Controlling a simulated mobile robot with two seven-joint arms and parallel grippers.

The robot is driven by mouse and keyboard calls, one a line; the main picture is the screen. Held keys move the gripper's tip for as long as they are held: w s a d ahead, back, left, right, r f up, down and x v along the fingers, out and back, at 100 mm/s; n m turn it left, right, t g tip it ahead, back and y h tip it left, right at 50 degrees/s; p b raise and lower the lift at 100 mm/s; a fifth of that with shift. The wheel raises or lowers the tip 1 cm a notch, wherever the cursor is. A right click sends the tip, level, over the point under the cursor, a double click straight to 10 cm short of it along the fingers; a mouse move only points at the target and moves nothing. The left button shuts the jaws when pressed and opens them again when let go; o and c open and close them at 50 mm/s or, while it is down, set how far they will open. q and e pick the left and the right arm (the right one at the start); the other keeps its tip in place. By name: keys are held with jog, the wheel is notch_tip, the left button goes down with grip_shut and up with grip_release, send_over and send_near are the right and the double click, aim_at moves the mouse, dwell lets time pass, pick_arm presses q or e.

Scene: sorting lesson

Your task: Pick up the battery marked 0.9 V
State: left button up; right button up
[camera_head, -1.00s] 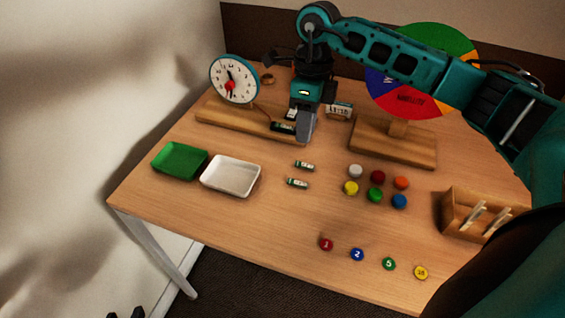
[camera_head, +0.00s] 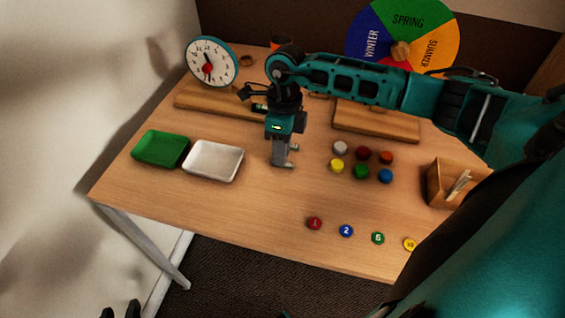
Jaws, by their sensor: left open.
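My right gripper (camera_head: 285,163), on the teal arm coming in from the right, points down at the tabletop right of the white tray. Its fingers cover the spot where two small green-and-white batteries lay, so neither battery can be made out now. Whether its jaws are apart or closed on a battery cannot be told. Another small green-and-white item (camera_head: 259,106), perhaps a battery, shows at the clock's wooden base, partly behind the gripper. No voltage marking is readable. My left gripper (camera_head: 120,311) shows only as two dark, separated fingertips at the bottom left edge, open and away from the table.
A green tray (camera_head: 160,135) and a white tray (camera_head: 213,174) stand at left. A clock (camera_head: 211,62) and season wheel (camera_head: 402,28) stand behind. Coloured discs (camera_head: 361,171) and numbered counters (camera_head: 346,231) lie to the right, near a wooden holder (camera_head: 437,185). The table's front left is clear.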

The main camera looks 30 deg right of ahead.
jog(key=shift+s+a+f, duration=0.1)
jog(key=shift+f, duration=0.6)
jog(key=shift+c, duration=0.3)
grip_shut()
jog(key=shift+r, duration=0.1)
